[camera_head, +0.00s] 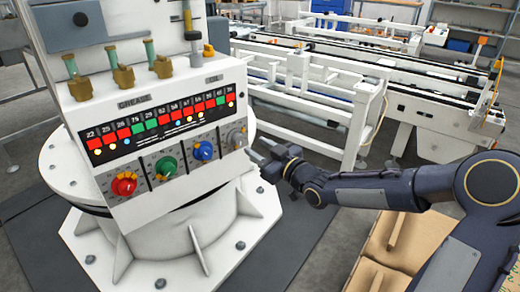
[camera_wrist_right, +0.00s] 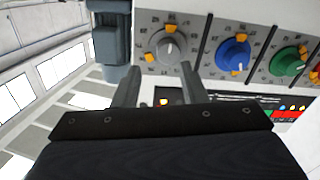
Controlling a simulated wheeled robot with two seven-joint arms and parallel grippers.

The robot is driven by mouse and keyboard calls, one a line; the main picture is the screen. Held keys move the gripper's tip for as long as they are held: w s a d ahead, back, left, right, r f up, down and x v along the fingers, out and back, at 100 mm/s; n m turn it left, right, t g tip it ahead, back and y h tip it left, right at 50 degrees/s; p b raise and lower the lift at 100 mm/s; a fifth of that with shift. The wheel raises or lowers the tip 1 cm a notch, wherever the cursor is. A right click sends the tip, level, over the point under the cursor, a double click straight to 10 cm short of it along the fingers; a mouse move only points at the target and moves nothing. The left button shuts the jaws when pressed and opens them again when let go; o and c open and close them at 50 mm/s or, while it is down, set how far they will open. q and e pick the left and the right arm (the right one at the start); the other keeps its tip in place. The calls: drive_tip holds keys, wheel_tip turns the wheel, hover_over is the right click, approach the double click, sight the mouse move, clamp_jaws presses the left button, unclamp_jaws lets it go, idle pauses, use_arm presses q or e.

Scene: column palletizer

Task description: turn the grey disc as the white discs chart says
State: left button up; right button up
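The grey disc (camera_head: 236,137) is the rightmost of the dials on the white slanted panel. In the right wrist view the grey disc (camera_wrist_right: 168,46) lies just beyond my fingertips, with orange marks at its edge. My right gripper (camera_head: 262,160) is beside the panel's lower right corner, apart from the disc. In the wrist view its two fingers (camera_wrist_right: 160,72) stand apart with nothing between them. The black chart (camera_head: 160,122) above the dials has numbers, red and green squares and small coloured dots; its white marks are too small to read. My left gripper is not in view.
Red (camera_head: 124,184), green (camera_head: 165,168) and blue (camera_head: 203,150) dials sit in a row left of the grey one. Grease fittings (camera_head: 123,76) stand on the panel's top. A white conveyor frame (camera_head: 300,125) is behind; a cardboard box (camera_head: 400,240) is below my right arm.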

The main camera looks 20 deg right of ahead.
clamp_jaws()
drive_tip(key=c, duration=0.8)
unclamp_jaws()
drive_tip(key=shift+o, duration=1.6)
unclamp_jaws()
drive_tip(key=d+p+v, duration=0.1)
drive_tip(key=p+v, duration=0.3)
drive_tip(key=v, duration=0.9)
drive_tip(key=shift+d, duration=0.1)
